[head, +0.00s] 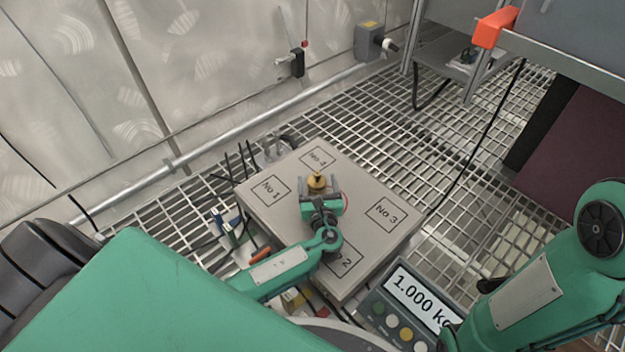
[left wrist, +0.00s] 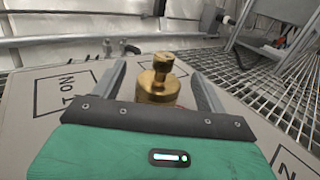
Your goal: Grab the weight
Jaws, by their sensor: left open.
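The weight (head: 317,182) is a small brass cylinder with a knob on top. It stands upright on the grey box top near its middle, among the marked squares. My left gripper (head: 318,184) reaches over the box from the front with its fingers around the weight. In the left wrist view the weight (left wrist: 157,82) stands between the two open fingers of the left gripper (left wrist: 160,84), with gaps visible on both sides. The weight's lower part is partly hidden by the gripper body. My right arm shows at the right of the head view; its gripper is not visible.
The grey box (head: 270,222) has squares marked No 1, No 3, No 4 and a partly covered one. A scale display (head: 420,297) reading 1.000 stands at the front right. Cables lie left of the box. Metal grating (head: 455,190) surrounds it, with a wall behind.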

